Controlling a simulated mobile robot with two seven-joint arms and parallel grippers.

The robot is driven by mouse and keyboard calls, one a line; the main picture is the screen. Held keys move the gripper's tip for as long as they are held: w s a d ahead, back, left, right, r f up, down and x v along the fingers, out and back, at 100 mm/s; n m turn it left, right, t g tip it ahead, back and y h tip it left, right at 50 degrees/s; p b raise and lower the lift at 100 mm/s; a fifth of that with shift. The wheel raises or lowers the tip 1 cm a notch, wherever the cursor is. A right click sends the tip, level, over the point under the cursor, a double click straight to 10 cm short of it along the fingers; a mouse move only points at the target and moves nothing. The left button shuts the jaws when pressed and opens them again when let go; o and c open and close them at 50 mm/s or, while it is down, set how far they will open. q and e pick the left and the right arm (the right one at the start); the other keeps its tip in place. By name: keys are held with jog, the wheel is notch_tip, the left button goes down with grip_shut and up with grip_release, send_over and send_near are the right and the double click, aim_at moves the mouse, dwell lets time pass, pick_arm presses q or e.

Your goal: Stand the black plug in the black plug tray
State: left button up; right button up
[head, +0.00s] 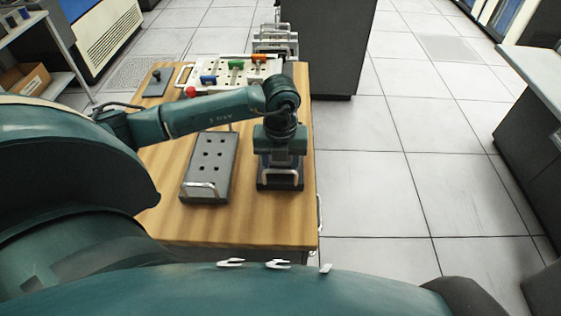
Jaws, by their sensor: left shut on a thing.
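A small dark tray (152,91) lies at the back left of the wooden table, and a small black plug (157,74) appears to stand upright on it. My left gripper (281,161) reaches across the table and points down over a dark tray with a pale handle (281,187) near the right edge. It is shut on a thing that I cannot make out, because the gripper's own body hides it. The left gripper is well apart from the black plug. My right gripper is not in view.
A grey block with several holes (212,160) lies left of the gripper. A white panel (222,74) behind my forearm has red, blue, green and orange plugs. A metal-handled rack (275,42) stands at the back. The table's front left (190,225) is clear.

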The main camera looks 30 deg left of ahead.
aim_at(281, 165)
pick_arm(q)
jog(key=shift+f, duration=0.1)
jog(key=o, duration=0.9)
jog(key=shift+w+r, duration=0.1)
jog(key=shift+r, duration=0.8)
notch_tip(281, 165, up, 11)
jog(key=shift+r+b, duration=0.2)
jog(key=shift+b, duration=0.1)
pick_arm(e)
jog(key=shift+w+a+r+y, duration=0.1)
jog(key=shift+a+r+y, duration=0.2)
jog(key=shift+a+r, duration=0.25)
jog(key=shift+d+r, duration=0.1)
